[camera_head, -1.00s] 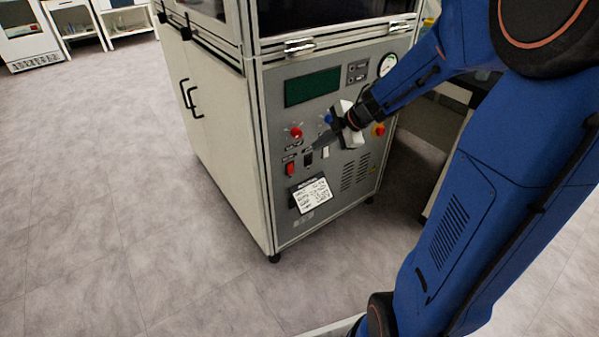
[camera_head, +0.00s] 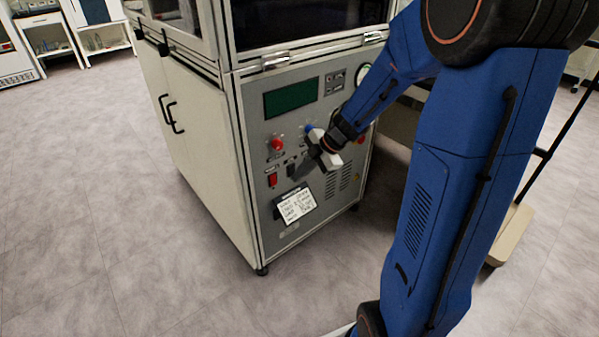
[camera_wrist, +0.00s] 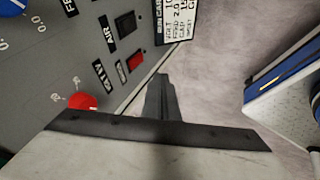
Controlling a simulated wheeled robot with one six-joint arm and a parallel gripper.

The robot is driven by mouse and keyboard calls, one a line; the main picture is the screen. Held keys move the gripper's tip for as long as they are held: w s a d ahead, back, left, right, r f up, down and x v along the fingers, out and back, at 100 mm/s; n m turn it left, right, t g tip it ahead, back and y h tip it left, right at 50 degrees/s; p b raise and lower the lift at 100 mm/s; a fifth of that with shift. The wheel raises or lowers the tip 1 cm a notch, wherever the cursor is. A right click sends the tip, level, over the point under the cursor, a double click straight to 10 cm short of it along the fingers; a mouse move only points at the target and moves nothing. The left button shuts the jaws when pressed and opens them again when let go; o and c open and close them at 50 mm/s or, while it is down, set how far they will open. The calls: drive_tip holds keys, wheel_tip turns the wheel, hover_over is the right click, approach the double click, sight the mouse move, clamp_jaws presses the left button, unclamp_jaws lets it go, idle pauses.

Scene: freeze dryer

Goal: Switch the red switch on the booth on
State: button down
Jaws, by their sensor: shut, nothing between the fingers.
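The booth's grey front panel (camera_head: 258,118) carries the red switch (camera_head: 272,181), a small red rocker at the lower left above a label card. In the wrist view the red switch (camera_wrist: 135,61) sits in a black frame beside a black switch (camera_wrist: 125,22). My gripper (camera_head: 298,173) is shut and empty, its dark fingertips in front of the panel to the right of the red switch. In the wrist view my gripper's fingers (camera_wrist: 160,84) point just right of and below the switch, apart from it in the picture. The gap in depth is unclear.
A red knob (camera_head: 277,143) sits above the switch and shows close to the gripper in the wrist view (camera_wrist: 82,101). A printed label card (camera_head: 296,206) hangs below. Open floor (camera_head: 120,260) lies in front and to the left.

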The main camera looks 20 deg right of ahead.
sight(274, 180)
drive_tip(key=w+a+f, duration=0.4)
drive_tip(key=w+f, duration=0.2)
drive_tip(key=shift+a, duration=0.25)
idle(0.3)
